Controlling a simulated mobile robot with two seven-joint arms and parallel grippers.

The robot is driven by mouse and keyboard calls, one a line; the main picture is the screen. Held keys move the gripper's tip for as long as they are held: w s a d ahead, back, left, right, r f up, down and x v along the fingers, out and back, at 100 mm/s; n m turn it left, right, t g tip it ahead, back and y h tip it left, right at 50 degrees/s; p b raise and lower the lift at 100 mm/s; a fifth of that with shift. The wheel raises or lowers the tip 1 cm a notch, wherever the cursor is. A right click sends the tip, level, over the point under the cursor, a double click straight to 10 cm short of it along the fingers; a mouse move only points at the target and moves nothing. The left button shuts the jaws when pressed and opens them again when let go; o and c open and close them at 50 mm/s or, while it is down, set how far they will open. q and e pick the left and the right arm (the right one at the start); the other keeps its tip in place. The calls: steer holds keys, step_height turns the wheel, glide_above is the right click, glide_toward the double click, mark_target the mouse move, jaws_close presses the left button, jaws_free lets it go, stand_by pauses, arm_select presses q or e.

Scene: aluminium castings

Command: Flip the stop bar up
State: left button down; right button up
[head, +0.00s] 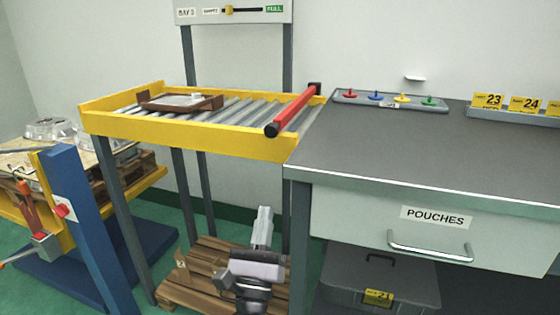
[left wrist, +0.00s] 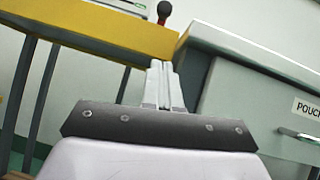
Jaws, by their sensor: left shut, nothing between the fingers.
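The stop bar (head: 293,111) is a red bar lying across the right end of the yellow-framed roller conveyor (head: 190,130), with a black mount at its far end. My left gripper (head: 264,209) is below the conveyor's front right corner, apart from the bar. Its fingers are closed together and empty, pointing up; they also show in the left wrist view (left wrist: 160,68). My right gripper is not in view.
A brown tray with a casting (head: 180,101) sits on the rollers. The grey workbench (head: 440,150) with a POUCHES drawer (head: 430,222) stands close on the right. A wooden pallet (head: 195,285) is on the floor below. A blue post (head: 85,225) stands at the left.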

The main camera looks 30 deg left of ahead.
arm_select(q)
steer(key=shift+r, duration=0.1)
steer(key=shift+s+r+p+x, duration=0.3)
steer(key=shift+r+p+x, duration=0.1)
steer(key=shift+x, duration=1.7)
steer(key=shift+s+r+p+x, duration=0.3)
steer(key=shift+r+p+x, duration=0.1)
steer(key=shift+x, duration=1.75)
steer(key=shift+s+r+p+x, duration=0.3)
steer(key=shift+p+x, duration=0.1)
steer(key=shift+x, duration=1.7)
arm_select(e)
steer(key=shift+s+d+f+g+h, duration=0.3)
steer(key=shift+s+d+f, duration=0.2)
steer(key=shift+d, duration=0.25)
